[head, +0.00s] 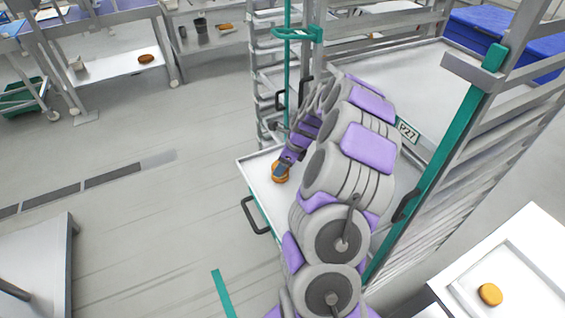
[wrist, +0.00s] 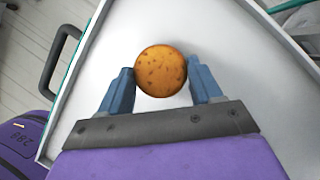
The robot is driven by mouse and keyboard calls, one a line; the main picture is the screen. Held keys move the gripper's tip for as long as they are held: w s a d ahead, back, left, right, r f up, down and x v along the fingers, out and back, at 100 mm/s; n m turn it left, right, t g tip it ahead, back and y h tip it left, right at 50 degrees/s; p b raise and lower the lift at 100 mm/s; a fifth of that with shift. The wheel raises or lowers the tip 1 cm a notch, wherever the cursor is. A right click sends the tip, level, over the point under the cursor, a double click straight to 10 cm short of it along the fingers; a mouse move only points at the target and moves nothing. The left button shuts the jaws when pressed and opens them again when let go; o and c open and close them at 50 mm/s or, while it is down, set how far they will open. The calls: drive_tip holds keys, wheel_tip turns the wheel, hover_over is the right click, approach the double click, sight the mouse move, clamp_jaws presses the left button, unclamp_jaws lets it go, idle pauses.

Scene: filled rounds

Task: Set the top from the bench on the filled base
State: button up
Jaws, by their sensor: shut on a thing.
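My gripper (wrist: 161,78) has its two blue fingers on either side of a round, golden-brown top with darker specks (wrist: 160,65). It is shut on this round. In the head view my gripper (head: 284,165) reaches down over a white-topped cart (head: 255,163), with the brown round (head: 279,175) at its tip. I cannot tell whether the round touches the surface or whether a filled base lies under it. Another golden round (head: 490,294) lies on a white tray at the lower right. No filling shows on it.
A brown round (head: 146,58) lies on a low white bench at the far left, and another (head: 225,27) on a bench at the back. A teal-posted rack (head: 450,150) stands to the right of my arm. The floor at left (head: 140,200) is mostly clear.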

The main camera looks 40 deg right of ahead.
drive_tip(key=shift+f, duration=0.55)
idle(0.4)
drive_tip(key=o, duration=0.9)
drive_tip(key=shift+r+p, duration=3.25)
drive_tip(key=shift+r, duration=0.3)
drive_tip(key=shift+a, duration=0.1)
